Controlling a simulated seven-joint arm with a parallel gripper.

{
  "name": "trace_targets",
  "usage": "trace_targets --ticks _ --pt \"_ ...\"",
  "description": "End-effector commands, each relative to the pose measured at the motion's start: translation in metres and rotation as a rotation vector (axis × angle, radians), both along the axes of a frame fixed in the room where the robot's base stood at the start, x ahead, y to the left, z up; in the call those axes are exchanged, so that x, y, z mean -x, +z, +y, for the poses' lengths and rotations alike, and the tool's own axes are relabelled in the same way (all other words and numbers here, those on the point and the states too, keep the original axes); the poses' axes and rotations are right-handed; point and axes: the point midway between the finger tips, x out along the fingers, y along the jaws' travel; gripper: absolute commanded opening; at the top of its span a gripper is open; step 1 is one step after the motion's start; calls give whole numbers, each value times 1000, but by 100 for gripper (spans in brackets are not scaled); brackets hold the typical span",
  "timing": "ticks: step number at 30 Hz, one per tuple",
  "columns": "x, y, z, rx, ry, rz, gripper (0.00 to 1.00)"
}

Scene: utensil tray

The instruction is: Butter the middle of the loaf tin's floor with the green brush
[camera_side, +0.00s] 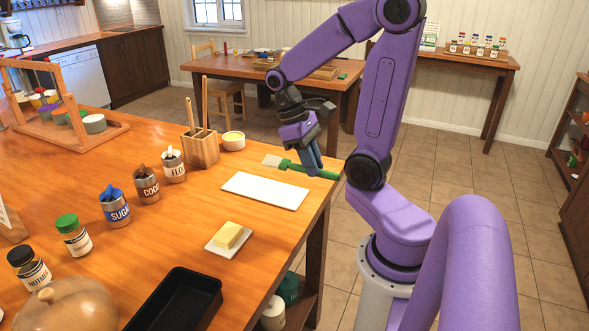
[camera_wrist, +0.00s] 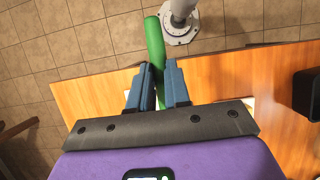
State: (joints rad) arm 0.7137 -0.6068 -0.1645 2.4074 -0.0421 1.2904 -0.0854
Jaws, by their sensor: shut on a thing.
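The green brush (camera_side: 292,166) with pale bristles is held in my gripper (camera_side: 313,168) above the far right part of the wooden table. My gripper is shut on its green handle; the bristle end points left in the side view. In the wrist view the green handle (camera_wrist: 154,50) stands between the blue fingers of my gripper (camera_wrist: 157,85), and the bristles are hidden. The black loaf tin (camera_side: 178,300) lies at the table's near edge, cut off by the side view, its inside dark and empty-looking. It shows partly at the right of the wrist view (camera_wrist: 306,93). A butter block (camera_side: 229,235) sits on a small white dish.
A white board (camera_side: 265,191) lies below the brush. Labelled tins and jars line the left, near a round wooden lid (camera_side: 68,306). Bare table surrounds the butter dish.

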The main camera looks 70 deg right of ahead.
Motion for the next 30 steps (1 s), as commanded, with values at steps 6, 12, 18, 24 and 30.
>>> trace_targets --ticks 6,12,18,24,30 --pt "-4 -1 20 2 -110 68 0" --pt "-21 2 74 -31 -462 288 0" --pt "-51 14 123 -152 -813 517 0" --pt "-87 29 159 -325 -1080 698 0" --pt "-124 42 180 -499 -1254 817 0"
